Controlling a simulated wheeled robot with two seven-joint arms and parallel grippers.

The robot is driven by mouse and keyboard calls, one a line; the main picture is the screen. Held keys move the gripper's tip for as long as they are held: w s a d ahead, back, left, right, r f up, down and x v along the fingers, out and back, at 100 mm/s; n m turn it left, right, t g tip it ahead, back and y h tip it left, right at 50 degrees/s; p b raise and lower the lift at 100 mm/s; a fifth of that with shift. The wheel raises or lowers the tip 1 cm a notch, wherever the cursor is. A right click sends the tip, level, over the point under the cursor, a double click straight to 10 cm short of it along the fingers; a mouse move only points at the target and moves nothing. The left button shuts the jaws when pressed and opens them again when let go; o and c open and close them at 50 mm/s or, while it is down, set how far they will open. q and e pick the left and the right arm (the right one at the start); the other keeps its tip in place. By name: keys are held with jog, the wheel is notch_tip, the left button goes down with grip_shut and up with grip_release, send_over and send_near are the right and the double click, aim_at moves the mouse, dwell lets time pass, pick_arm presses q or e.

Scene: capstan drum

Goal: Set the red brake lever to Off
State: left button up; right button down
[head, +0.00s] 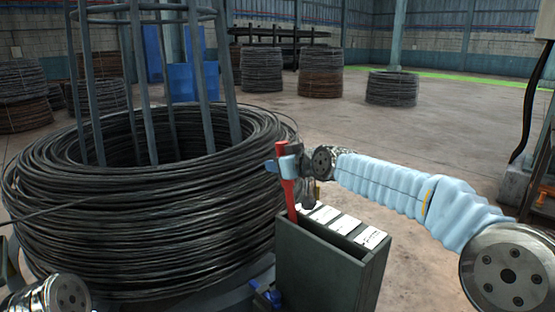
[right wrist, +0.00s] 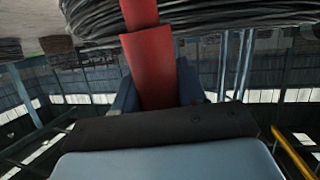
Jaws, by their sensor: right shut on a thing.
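The red brake lever (head: 286,178) stands up, leaning slightly left, from the slotted top of a dark grey box (head: 318,268). White label plates (head: 345,224) lie along the box top; their lettering is too small to read. The lever is at the left end of its slot. My right gripper (head: 284,165) is shut on the lever's upper part. In the right wrist view the red lever (right wrist: 152,65) runs up between the two blue fingers. A small blue shape (head: 267,296) low at the box's left side may be my left gripper; its jaws are unclear.
A large coil of dark wire (head: 150,235) with upright grey bars (head: 135,80) fills the left, close beside the box. More coils (head: 391,87) stand on the floor behind. A post and cables (head: 530,110) are at the right edge. The floor behind the box is open.

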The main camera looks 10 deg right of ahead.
jog(key=shift+a, duration=0.1)
jog(key=c, duration=1)
grip_release()
jog(key=shift+w, duration=0.1)
jog(key=shift+o, duration=1.3)
jog(key=shift+w+a+f, duration=0.1)
jog(key=shift+w, duration=0.05)
jog(key=shift+s+d, duration=0.25)
jog(key=shift+s, duration=0.15)
jog(key=b+v, duration=0.3)
jog(key=v, duration=1)
